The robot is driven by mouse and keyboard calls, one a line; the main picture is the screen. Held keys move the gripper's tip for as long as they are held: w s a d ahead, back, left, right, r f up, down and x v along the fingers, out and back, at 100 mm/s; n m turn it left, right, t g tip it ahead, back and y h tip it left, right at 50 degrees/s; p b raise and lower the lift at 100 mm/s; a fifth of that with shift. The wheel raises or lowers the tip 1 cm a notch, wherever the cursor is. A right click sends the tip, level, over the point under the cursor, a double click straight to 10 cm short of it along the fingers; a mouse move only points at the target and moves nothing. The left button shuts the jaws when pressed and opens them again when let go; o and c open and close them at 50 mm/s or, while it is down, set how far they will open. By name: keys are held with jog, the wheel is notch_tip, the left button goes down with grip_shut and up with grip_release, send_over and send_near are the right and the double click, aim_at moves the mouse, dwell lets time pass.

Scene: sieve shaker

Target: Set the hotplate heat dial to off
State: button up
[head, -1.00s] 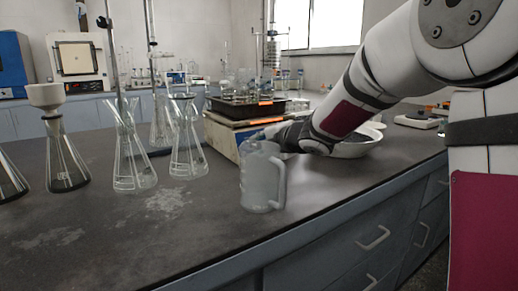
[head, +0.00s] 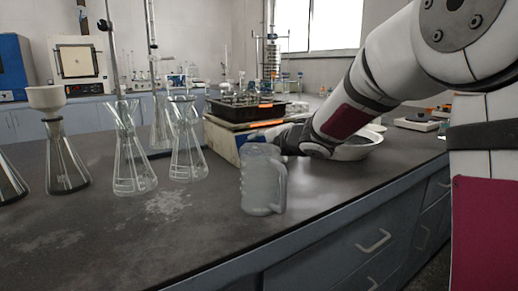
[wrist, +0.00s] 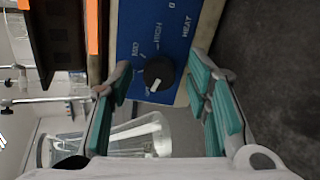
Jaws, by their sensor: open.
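The hotplate (head: 228,132) stands on the bench, and my arm reaches to its front. In the wrist view its blue front panel (wrist: 187,32) appears turned sideways, with the words HEAT, HIGH and MED. The black heat dial (wrist: 159,72) has a pale pointer mark, which points toward the lower left of that picture, away from HIGH. My gripper (wrist: 170,92) is open, with a teal-padded finger on each side of the dial and clear gaps to it. Whether the fingertips reach the dial's depth I cannot tell. In the head view the gripper is mostly hidden behind the jug.
A frosted jug (head: 262,180) stands just in front of my gripper. A dark tray (head: 255,108) with glassware sits on the hotplate. A white bowl (head: 358,148) is behind my arm.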

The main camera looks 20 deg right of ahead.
jog(key=v, duration=1.2)
jog(key=s+d+f+m+g+h, duration=0.1)
jog(key=s+d+m+g+h, duration=0.1)
jog(key=s+d+m+h, duration=0.4)
jog(key=s+d+f+m+g+h, duration=0.1)
jog(key=s+d+m+h, duration=0.15)
jog(key=s+m, duration=0.7)
jog(key=s+a+f+m+g+y, duration=0.2)
jog(key=s+a+f+m+g, duration=0.15)
jog(key=s, duration=0.55)
jog(key=s+a+f+m+g+y, duration=0.1)
jog(key=s+a+f+m+g, duration=0.25)
jog(key=s, duration=0.55)
jog(key=s+a+f+m+g+y, duration=0.25)
jog(key=s+a+f, duration=0.2)
jog(key=s, duration=0.45)
notch_tip(320, 180, up, 37)
jog(key=n+t+h+p, duration=0.1)
jog(key=t+p, duration=0.2)
jog(key=p, duration=3.2)
jog(key=shift+r, duration=0.25)
